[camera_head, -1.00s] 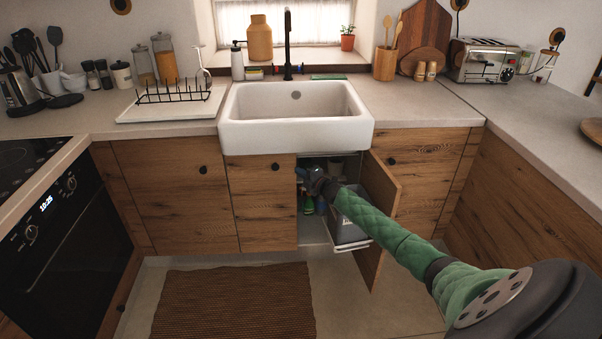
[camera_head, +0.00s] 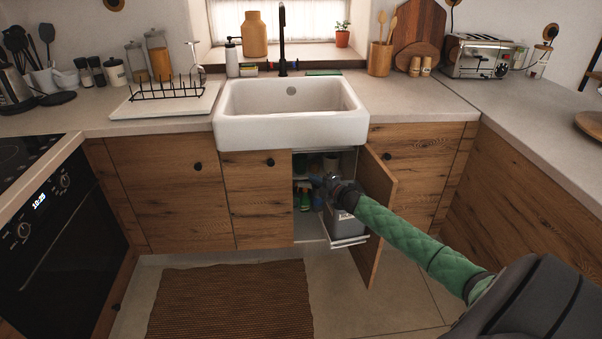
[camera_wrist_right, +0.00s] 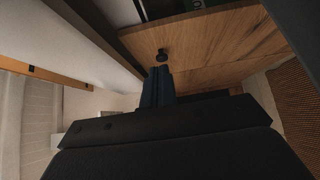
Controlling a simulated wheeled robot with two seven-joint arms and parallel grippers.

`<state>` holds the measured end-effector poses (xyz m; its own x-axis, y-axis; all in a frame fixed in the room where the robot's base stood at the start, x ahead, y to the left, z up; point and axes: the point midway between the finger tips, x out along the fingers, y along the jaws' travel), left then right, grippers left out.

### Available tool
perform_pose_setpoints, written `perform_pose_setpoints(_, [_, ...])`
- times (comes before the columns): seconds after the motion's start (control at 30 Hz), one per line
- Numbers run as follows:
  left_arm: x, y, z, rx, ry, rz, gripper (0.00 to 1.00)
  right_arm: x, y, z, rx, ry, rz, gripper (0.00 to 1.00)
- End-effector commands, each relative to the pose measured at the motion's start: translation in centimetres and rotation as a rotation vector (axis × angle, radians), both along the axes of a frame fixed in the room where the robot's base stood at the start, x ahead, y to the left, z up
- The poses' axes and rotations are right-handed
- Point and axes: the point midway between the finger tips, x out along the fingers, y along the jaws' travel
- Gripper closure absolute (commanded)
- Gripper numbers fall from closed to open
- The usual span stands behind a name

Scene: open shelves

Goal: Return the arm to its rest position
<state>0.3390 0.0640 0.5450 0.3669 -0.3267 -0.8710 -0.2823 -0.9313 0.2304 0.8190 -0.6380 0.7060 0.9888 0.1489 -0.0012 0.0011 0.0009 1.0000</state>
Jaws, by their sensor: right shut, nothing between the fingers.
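My right arm (camera_head: 415,245), in a green quilted sleeve, comes in from the lower right in the head view and reaches to the open cabinet under the sink. My right gripper (camera_head: 318,182) is small and partly hidden at the cabinet opening. In the right wrist view its dark blue fingers (camera_wrist_right: 157,88) are together with nothing between them. A wooden cabinet front with a black knob (camera_wrist_right: 162,55) shows beyond the fingertips. My left gripper is not in view.
A grey bin (camera_head: 345,232) on a pull-out rack sits below the arm, and bottles (camera_head: 305,200) stand inside the cabinet. A woven rug (camera_head: 230,305) lies on the clear floor in front.

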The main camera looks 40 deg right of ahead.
Motion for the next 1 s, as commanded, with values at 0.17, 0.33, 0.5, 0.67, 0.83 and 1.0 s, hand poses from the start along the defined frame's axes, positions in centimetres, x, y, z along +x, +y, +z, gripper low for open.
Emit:
perform_pose_setpoints(0.17, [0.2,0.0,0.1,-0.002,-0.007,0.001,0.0,-0.2,-0.1,0.0,0.0,0.0,0.0,1.0])
perform_pose_setpoints(0.33, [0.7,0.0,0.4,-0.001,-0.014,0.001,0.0,-0.1,-0.2,0.0,0.024,0.007,-0.007,1.0])
perform_pose_setpoints(0.5, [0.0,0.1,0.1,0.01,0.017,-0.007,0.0,0.0,-2.5,-1.2,0.079,0.07,-0.134,1.0])
perform_pose_setpoints(0.67, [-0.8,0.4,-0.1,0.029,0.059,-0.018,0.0,-0.2,-5.1,-1.9,0.166,0.146,-0.323,1.0])
perform_pose_setpoints(0.83, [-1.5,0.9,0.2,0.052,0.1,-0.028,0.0,-0.7,-5.2,-0.7,0.275,0.202,-0.505,1.0])
perform_pose_setpoints(1.0, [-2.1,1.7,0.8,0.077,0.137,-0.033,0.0,-2.0,-2.0,0.7,0.406,0.26,-0.657,1.0])
